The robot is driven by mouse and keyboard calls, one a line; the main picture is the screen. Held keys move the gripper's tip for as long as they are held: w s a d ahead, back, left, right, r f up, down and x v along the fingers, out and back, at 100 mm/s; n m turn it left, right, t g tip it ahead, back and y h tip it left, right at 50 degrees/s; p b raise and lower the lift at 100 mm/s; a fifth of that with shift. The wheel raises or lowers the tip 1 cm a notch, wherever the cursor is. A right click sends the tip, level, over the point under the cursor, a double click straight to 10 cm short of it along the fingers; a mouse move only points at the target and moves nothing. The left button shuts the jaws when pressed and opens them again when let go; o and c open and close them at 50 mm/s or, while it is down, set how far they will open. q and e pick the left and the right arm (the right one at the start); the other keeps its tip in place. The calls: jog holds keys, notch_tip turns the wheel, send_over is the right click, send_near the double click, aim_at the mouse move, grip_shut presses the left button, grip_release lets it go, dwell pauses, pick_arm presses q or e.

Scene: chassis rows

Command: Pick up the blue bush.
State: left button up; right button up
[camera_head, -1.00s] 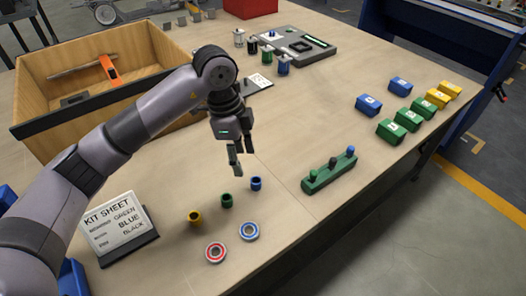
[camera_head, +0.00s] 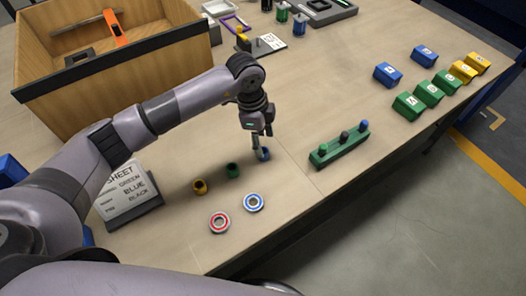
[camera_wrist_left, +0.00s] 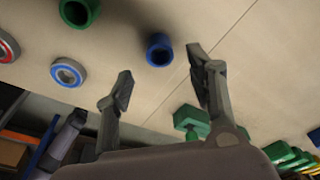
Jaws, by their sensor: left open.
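The blue bush (camera_head: 264,155) is a small hollow cylinder standing on the table, partly hidden by my left gripper in the head view. My left gripper (camera_head: 262,145) points down just over it. In the left wrist view the blue bush (camera_wrist_left: 159,48) shows its open end beyond the two spread fingers, roughly in line with the gap between them. The left gripper (camera_wrist_left: 161,80) is open and holds nothing. My right gripper is not in view.
A green bush (camera_head: 233,170) and a yellow bush (camera_head: 200,187) stand to the left. A red ring (camera_head: 219,223) and a blue ring (camera_head: 253,202) lie in front. A green pegged block (camera_head: 340,148) is to the right. A kit sheet (camera_head: 128,190) stands at left.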

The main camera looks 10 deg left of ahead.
pick_arm(q)
jog(key=shift+f, duration=0.65)
jog(key=f+p, duration=0.1)
jog(key=f, duration=0.3)
jog(key=shift+d+f, duration=0.1)
jog(key=shift+d, duration=0.1)
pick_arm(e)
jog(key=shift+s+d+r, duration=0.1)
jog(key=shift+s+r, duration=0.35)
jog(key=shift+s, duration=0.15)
pick_arm(q)
jog(key=shift+c, duration=0.2)
jog(key=c, duration=0.9)
jog(key=shift+o, duration=0.2)
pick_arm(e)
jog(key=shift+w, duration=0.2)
pick_arm(q)
jog(key=shift+w, duration=0.1)
